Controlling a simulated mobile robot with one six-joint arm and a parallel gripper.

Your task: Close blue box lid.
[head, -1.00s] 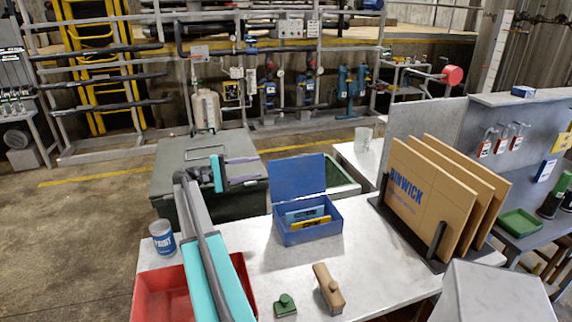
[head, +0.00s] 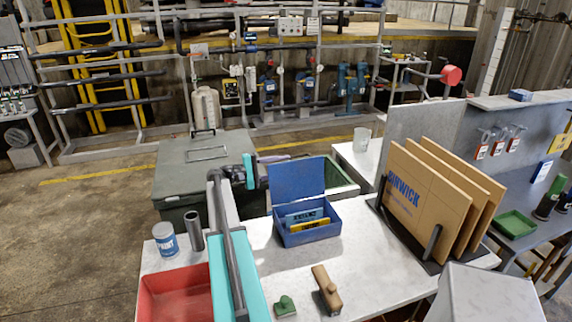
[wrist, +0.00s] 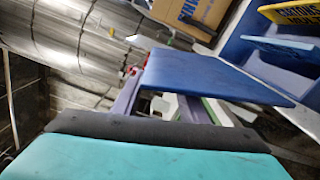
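The blue box (head: 308,222) stands on the white table with its lid (head: 297,178) raised, close to upright. A blue item (head: 304,214) and a yellow one (head: 309,226) with lettering are inside. My gripper (head: 272,159) is behind the lid's upper left edge, with one purple finger showing above it; the rest of the fingers is hidden by the lid in the head view. In the wrist view the blue lid (wrist: 205,72) crosses in front of the purple fingers, which look apart with nothing between them. I cannot tell whether they touch the lid.
A green-knobbed block (head: 285,306) and a wooden-handled tool (head: 327,290) lie in front. Cardboard sheets (head: 425,192) stand in a rack at right.

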